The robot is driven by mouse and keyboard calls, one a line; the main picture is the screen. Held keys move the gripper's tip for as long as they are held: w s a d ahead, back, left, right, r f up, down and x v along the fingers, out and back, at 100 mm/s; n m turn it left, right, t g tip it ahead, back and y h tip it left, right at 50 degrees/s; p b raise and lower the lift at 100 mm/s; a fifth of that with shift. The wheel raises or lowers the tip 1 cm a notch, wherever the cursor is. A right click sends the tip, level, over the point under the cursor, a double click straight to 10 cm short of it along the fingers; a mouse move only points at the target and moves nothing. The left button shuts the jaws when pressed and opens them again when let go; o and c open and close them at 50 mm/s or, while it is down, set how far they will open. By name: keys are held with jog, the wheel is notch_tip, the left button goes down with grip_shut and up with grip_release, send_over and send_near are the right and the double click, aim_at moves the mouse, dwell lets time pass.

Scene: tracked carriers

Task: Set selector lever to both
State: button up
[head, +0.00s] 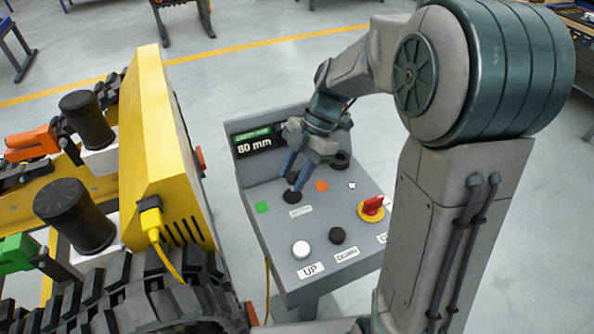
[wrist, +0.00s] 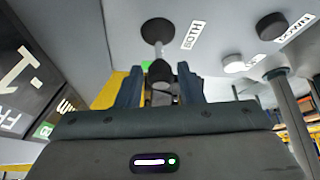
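The selector lever (wrist: 160,72) is a dark knob on a thin stem rising from a round black base. In the wrist view a BOTH label (wrist: 193,35) is beside that base. In the head view the black base (head: 292,197) shows below my fingers, between a green square (head: 262,207) and an orange square (head: 321,185). My gripper (head: 296,176) is over the panel. In the wrist view my gripper's fingers (wrist: 160,85) stand apart on either side of the knob, with a gap visible on each side. In the head view the knob is hidden by my gripper.
The grey console (head: 280,265) carries a red and yellow rotary switch (head: 372,207), a white UP button (head: 301,250) and a black DOWN button (head: 337,236). Its display (head: 254,142) reads 80 mm. A yellow tracked carrier (head: 160,150) stands close on the left. Grey floor lies behind.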

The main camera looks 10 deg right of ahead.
jog(key=shift+o, duration=0.6)
jog(key=v, duration=1.3)
jog(key=shift+d+r, duration=0.25)
jog(key=shift+r, duration=0.05)
jog(key=s+d+f+m+t+h, duration=0.2)
jog(key=s+m, duration=0.6)
jog(key=m, duration=0.4)
jog(key=s+d+f+m+t+h+p, duration=0.1)
jog(key=s+f+m+t, duration=0.3)
jog(key=s+m, duration=0.4)
jog(key=shift+d+f+m+h, duration=0.75)
jog(key=shift+f+m+h, duration=0.15)
jog(key=shift+m, duration=1.5)
jog(key=shift+s, duration=0.1)
